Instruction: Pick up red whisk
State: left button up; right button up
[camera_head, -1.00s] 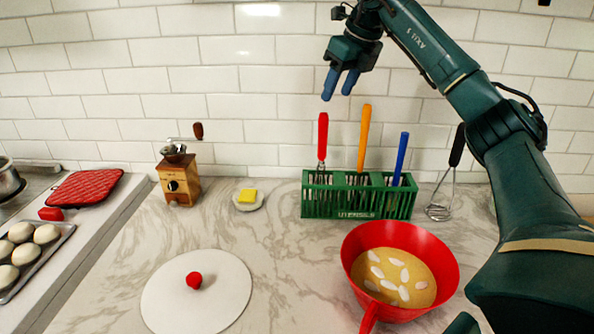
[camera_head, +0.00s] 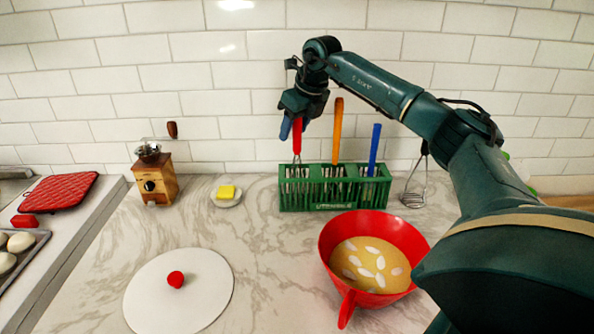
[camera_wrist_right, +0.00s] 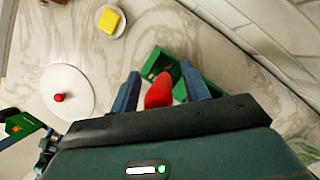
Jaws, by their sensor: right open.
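The red whisk (camera_head: 297,140) stands upright in the left part of the green utensil rack (camera_head: 333,207), with its red handle up and its wire end down inside the rack. My right gripper (camera_head: 292,128) is at the top of this handle, with its blue fingers pointing down on either side of it. In the right wrist view the red handle (camera_wrist_right: 160,92) lies between the two open fingers (camera_wrist_right: 166,88); I cannot tell whether either finger touches it.
An orange handle (camera_head: 337,130) and a blue handle (camera_head: 374,148) stand in the same rack. A red bowl (camera_head: 345,283) of batter stands in front. A wooden grinder (camera_head: 155,182), butter dish (camera_head: 227,201) and white lid (camera_head: 205,300) are left.

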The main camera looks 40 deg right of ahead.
jog(key=shift+c, duration=0.5)
grip_shut()
